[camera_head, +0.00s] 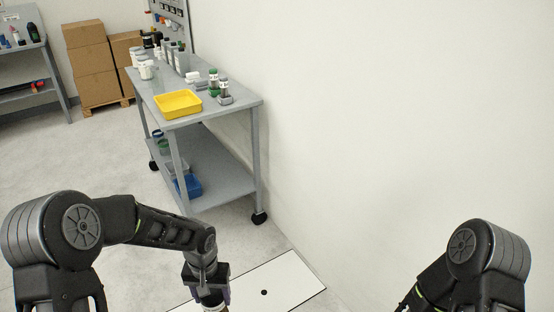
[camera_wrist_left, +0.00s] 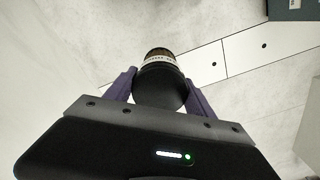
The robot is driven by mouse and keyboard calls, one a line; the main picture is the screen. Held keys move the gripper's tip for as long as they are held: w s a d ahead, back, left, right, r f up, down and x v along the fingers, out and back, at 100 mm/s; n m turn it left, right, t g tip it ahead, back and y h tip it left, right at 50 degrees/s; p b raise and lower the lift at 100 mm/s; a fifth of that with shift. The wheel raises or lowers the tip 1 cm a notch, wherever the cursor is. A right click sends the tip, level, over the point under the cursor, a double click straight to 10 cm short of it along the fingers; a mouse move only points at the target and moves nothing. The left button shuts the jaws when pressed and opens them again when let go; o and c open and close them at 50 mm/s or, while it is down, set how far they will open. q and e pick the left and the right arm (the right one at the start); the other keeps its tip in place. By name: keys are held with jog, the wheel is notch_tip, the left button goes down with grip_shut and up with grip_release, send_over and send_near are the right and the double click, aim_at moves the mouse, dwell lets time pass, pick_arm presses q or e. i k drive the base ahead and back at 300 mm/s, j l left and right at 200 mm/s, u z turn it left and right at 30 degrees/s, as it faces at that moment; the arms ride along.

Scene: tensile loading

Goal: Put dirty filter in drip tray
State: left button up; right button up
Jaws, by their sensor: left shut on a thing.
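My left gripper (camera_wrist_left: 162,90) is shut on the dirty filter (camera_wrist_left: 160,85), a dark cylinder with a pale printed band, seen between its two purple fingers in the left wrist view. In the head view my left gripper (camera_head: 212,297) points down at the bottom edge, over the floor, and the filter is mostly hidden or cut off there. The yellow drip tray (camera_head: 178,104) sits on the top of the grey cart, well away from the gripper; its visible inside looks empty. My right arm shows at the lower right, but its gripper is out of view.
The grey cart (camera_head: 240,103) stands on wheels against the white wall. Green-and-dark filters (camera_head: 213,82), bottles (camera_head: 146,68) and small parts stand near the tray. A blue bin (camera_head: 188,185) is on the lower shelf. Boxes (camera_head: 90,60) stand behind. Floor left of the cart is clear.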

aim_at(172, 108)
jog(key=i+j+z, duration=0.15)
jog(key=i+j, duration=0.25)
jog(key=i+j+z, duration=0.2)
jog(key=i+j, duration=0.3)
jog(key=i+j+z, duration=0.15)
jog(key=i+j, duration=0.3)
jog(key=i+j+z, duration=0.15)
jog(key=i+j, duration=0.2)
jog(key=j, duration=0.35)
